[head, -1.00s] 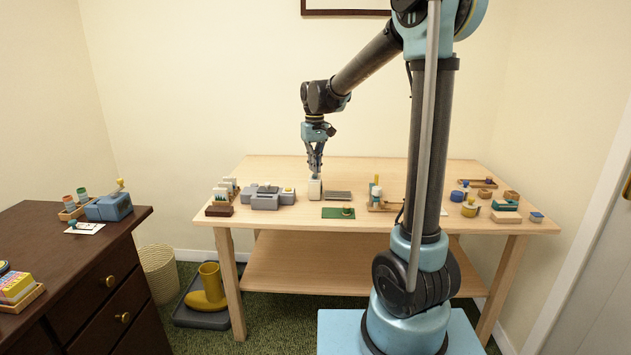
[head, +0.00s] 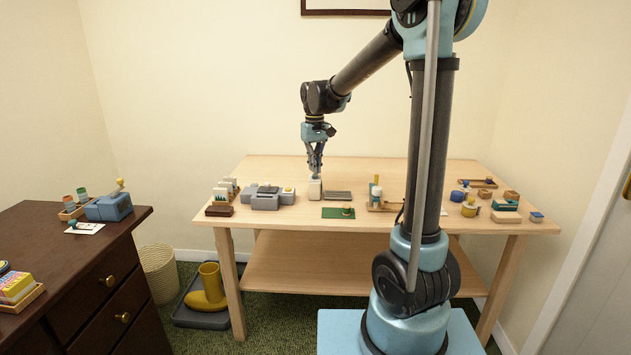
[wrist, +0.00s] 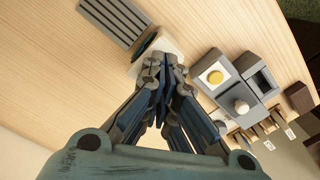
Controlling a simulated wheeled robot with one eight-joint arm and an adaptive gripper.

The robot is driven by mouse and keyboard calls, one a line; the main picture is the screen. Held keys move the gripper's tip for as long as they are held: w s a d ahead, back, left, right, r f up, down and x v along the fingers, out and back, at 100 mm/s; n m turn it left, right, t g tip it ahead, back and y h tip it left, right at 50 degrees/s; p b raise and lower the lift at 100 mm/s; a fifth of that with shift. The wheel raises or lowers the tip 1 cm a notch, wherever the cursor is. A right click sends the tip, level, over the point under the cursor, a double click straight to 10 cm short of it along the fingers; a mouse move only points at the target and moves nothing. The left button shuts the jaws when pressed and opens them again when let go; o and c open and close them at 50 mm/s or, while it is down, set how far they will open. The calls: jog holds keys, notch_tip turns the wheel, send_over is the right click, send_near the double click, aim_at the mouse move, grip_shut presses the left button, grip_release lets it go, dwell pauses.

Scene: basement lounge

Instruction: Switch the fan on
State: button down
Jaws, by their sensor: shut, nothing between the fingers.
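My gripper (head: 316,174) points down over the table, with its fingers together and nothing held. Its fingertips (wrist: 164,84) are at the top of a small cream box (head: 315,190); I cannot tell whether they touch it. In the wrist view the cream box (wrist: 169,46) shows a dark round face on one side, which may make it the fan. My fingers hide part of its top, and no switch on it can be made out.
A grey slatted plate (head: 338,196) lies right of the box. Grey units (head: 265,201) with a yellow button (wrist: 215,76) stand to its left, beside a card holder (head: 219,210). A green mat (head: 334,213) lies in front. Bare table lies behind.

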jog(key=shift+f, duration=0.95)
dwell(0.6)
jog(key=shift+r, duration=3.5)
